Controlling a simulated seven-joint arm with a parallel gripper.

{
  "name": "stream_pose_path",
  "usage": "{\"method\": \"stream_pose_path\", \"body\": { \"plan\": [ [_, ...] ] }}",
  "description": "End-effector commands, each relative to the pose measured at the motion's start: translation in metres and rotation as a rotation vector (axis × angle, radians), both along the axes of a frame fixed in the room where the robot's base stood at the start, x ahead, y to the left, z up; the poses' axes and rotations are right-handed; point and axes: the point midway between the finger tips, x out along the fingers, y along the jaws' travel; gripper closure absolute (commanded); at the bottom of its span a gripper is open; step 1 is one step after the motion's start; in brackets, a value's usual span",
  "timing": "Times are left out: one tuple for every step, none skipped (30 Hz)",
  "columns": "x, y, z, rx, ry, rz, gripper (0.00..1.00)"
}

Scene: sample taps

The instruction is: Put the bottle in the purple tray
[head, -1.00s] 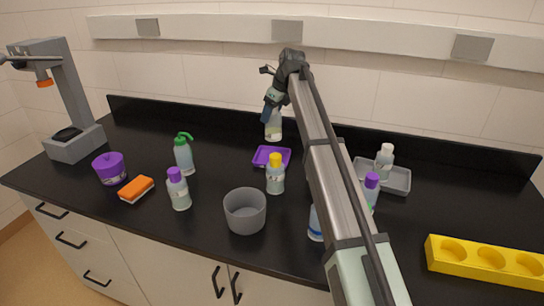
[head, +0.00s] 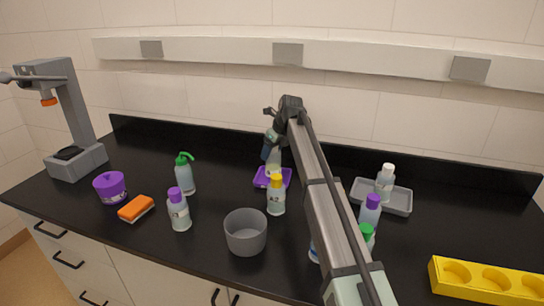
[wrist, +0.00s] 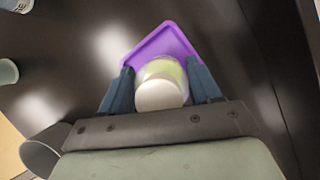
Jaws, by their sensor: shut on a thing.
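The purple tray (head: 262,181) lies on the black counter near the middle, behind the yellow-capped bottle (head: 276,197). My gripper (head: 270,152) is over the tray, shut on a clear bottle (head: 275,160). In the wrist view this bottle (wrist: 160,86) shows a white cap and a yellow-green label between my two blue fingers. The purple tray (wrist: 160,43) shows behind and below it. The bottle looks upright in the head view. Its base is partly hidden by the yellow-capped bottle, so I cannot tell whether it touches the tray.
A grey bowl (head: 245,233) and a purple-capped bottle (head: 179,210) stand in front. A green-topped bottle (head: 185,174), orange sponge (head: 136,208) and purple pot (head: 110,188) are left. A grey tray (head: 399,203) and yellow rack (head: 480,279) are right.

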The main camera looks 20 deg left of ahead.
Motion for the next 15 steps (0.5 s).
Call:
{"method": "stream_pose_path", "body": {
  "plan": [
    [-0.001, 0.000, -0.008, -0.001, 0.001, 0.000, 0.88],
    [-0.001, 0.000, -0.012, -0.001, 0.001, 0.000, 0.88],
    [-0.001, 0.000, -0.016, 0.000, 0.001, 0.000, 0.88],
    [-0.001, 0.000, -0.019, 0.000, 0.000, 0.000, 0.88],
    [0.000, 0.000, -0.020, 0.000, 0.000, 0.000, 0.88],
    [0.000, 0.000, -0.021, 0.001, 0.000, 0.000, 0.88],
    [0.000, 0.000, -0.021, 0.001, 0.000, 0.000, 0.88],
    [0.000, 0.000, -0.021, 0.001, -0.001, 0.001, 0.88],
    [0.000, 0.000, -0.021, 0.001, 0.000, 0.000, 0.88],
    [0.000, 0.000, -0.021, 0.001, 0.000, 0.000, 0.88],
    [0.000, 0.000, -0.021, 0.001, 0.000, 0.000, 0.88],
    [0.000, 0.000, -0.021, 0.001, 0.000, 0.000, 0.88],
    [0.000, 0.000, -0.021, 0.001, 0.000, 0.000, 0.88],
    [0.000, 0.000, -0.021, 0.001, 0.000, 0.000, 0.88],
    [0.000, 0.000, -0.022, 0.000, 0.000, 0.000, 0.88]
  ]
}}
